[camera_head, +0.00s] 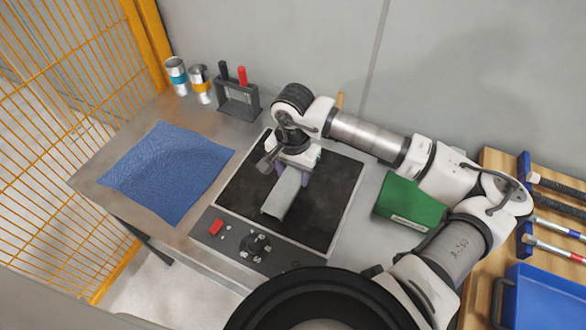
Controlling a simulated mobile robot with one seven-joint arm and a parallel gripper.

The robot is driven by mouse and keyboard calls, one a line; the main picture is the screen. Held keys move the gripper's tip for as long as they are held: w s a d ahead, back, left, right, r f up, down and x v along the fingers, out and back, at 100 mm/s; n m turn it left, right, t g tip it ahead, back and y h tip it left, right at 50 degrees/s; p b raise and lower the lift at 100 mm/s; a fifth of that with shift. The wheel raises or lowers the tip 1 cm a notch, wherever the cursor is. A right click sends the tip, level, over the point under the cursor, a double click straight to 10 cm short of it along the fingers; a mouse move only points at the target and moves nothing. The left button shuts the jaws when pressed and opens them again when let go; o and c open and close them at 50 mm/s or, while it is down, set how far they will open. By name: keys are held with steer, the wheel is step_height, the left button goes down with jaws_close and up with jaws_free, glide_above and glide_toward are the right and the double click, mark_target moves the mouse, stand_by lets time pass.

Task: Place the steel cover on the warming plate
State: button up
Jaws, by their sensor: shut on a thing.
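The steel cover (282,195) is a grey, box-like metal piece in the middle of the head view. My gripper (291,174) is shut on its far end, with the fingers partly hidden by the wrist. The warming plate (325,205) is a flat black square with a light rim and a front control panel. The cover is over the black surface, left of its centre. I cannot tell whether the cover touches the plate or hangs just above it.
A blue cloth (165,172) lies left of the plate. Two cans (177,76) and a rack (238,97) with black and red handles stand at the back left. A green box (409,204) is to the right. A blue bin (541,298) and tools lie on a wooden surface at far right.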

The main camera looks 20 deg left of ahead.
mark_target(293, 176)
steer(key=shift+f+b, duration=0.25)
steer(key=shift+b, duration=0.1)
steer(key=o, duration=1.1)
steer(key=shift+r, duration=0.1)
steer(key=shift+c, duration=0.2)
steer(key=shift+r+p, duration=0.25)
steer(key=shift+p, duration=0.15)
step_height(293, 176, up, 12)
steer(key=b, duration=0.2)
steer(key=shift+b, duration=0.3)
steer(key=shift+f, duration=0.1)
